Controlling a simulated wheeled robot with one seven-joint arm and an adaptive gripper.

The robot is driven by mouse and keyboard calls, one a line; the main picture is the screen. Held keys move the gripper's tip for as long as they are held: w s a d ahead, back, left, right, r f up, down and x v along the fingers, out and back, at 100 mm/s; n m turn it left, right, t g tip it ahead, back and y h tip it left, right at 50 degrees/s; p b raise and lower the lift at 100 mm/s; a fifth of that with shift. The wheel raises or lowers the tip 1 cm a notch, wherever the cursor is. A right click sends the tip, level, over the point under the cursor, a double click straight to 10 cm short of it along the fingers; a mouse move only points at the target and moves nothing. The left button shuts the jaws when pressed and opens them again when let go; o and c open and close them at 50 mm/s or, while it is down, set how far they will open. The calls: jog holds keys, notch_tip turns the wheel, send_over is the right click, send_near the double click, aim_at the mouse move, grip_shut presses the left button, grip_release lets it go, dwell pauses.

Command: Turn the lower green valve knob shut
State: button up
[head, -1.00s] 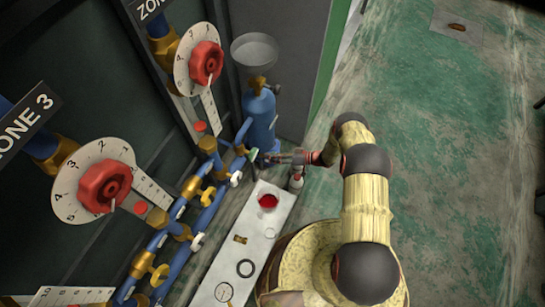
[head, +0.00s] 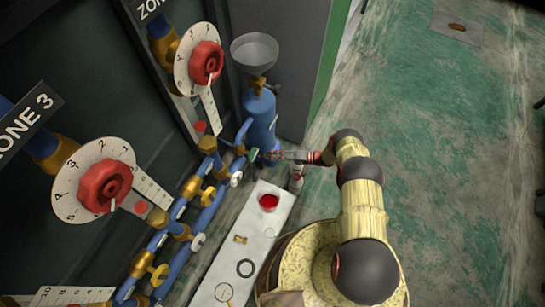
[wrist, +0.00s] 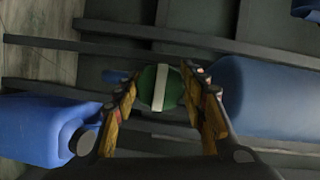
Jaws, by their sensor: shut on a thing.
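The lower green valve knob (wrist: 174,92) is round with a white bar across its middle, in the centre of the wrist view. The bar stands nearly upright in that picture. The knob is also a small green spot (head: 253,154) on the blue pipework in the head view. My gripper (wrist: 159,84) is shut on the knob, one wood-coloured finger on each side. In the head view my gripper (head: 264,156) reaches in from the right, and its fingertips are too small to make out.
A blue cylinder (head: 259,122) stands just behind the knob. Red dial knobs (head: 104,185) are on the left panel. Green floor to the right is open.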

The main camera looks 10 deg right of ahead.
jog(key=shift+w, duration=0.1)
dwell(0.3)
jog(key=o, duration=1.2)
jog(key=v, duration=1.2)
jog(key=shift+f, duration=0.1)
